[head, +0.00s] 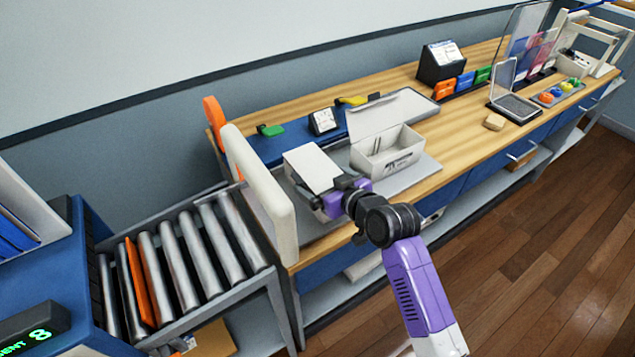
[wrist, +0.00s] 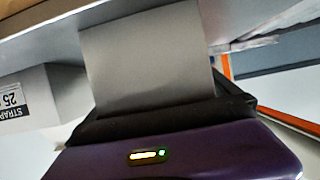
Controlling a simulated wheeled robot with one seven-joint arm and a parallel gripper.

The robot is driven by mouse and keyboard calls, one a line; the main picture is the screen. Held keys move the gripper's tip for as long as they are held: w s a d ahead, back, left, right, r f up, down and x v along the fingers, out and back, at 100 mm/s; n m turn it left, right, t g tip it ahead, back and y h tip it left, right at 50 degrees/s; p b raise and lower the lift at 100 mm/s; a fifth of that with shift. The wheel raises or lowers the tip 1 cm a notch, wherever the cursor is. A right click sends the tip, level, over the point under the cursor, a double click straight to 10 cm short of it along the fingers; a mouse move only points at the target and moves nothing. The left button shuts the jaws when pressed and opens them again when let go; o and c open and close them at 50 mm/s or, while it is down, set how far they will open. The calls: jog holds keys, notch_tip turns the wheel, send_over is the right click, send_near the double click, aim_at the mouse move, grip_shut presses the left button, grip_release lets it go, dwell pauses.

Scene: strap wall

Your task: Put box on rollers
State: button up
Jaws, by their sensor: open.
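A closed white box (head: 314,169) sits on the bench near its left end. My gripper (head: 335,195) is at the near side of this box, jaws open. In the wrist view a plain grey face, likely this box (wrist: 150,65), rises directly in front of the dark fingers (wrist: 165,118); whether they touch it I cannot tell.
A cream padded upright panel (head: 262,200) stands between the bench and the rollers. An open white box (head: 388,155) with raised lid stands right of the closed one; a labelled box (wrist: 28,100) shows at left in the wrist view.

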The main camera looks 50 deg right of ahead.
jog(key=c, duration=1.5)
jog(key=shift+r, duration=0.15)
notch_tip(320, 180, up, 20)
jog(key=shift+f, duration=0.1)
